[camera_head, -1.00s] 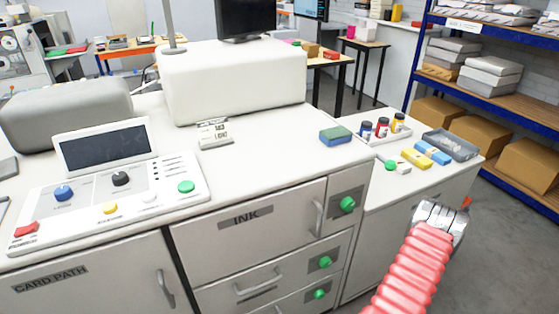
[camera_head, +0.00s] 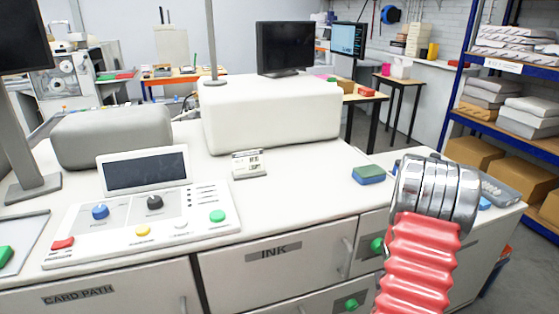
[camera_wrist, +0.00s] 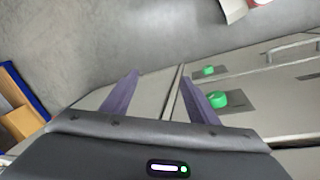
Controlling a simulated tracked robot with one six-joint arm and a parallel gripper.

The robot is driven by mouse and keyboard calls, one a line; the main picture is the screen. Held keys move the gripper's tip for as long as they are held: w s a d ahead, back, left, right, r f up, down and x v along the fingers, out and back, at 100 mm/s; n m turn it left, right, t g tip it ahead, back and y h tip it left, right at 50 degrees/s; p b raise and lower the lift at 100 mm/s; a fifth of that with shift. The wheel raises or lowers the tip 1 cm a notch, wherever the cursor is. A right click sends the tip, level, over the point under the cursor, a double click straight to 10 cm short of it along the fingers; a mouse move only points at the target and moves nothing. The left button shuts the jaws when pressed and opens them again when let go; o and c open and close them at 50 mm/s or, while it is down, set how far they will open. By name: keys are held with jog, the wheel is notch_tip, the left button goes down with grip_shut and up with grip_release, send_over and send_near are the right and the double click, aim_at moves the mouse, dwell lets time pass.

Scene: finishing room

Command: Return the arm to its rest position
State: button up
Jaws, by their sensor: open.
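My arm, with a red ribbed sleeve and chrome rings, rises at the right of the head view, in front of the right end of the machine counter. The head view does not show my fingers. In the wrist view my gripper (camera_wrist: 160,95) is open, its two purple fingers apart with nothing between them. Past the fingers show the grey floor (camera_wrist: 120,40) and the cabinet front with green knobs (camera_wrist: 220,99).
The white machine counter (camera_head: 300,200) carries a control panel (camera_head: 150,222), a small counter display (camera_head: 249,164) and a blue-green sponge (camera_head: 368,174). A grey tray (camera_head: 500,190) is partly hidden behind my arm. A blue-framed shelf (camera_head: 462,75) with boxes stands at the right.

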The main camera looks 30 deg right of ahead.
jog(key=w+a+r+n, duration=0.1)
jog(key=w+a+r, duration=0.2)
jog(key=a+r, duration=0.6)
jog(key=w+a+r+n, duration=0.1)
jog(key=w+a+r, duration=0.2)
jog(key=a+r, duration=0.65)
jog(key=a+r+n+t, duration=0.2)
jog(key=a+r, duration=0.3)
jog(key=a, duration=0.4)
jog(key=s+a+r+n+t+y, duration=0.1)
jog(key=a+r, duration=0.4)
jog(key=a, duration=0.5)
jog(key=s+a+r+n+t+y, duration=0.1)
jog(key=a+r+n+t, duration=0.2)
jog(key=a+r, duration=0.3)
jog(key=shift+a+t, duration=0.5)
jog(key=shift+a, duration=1.6)
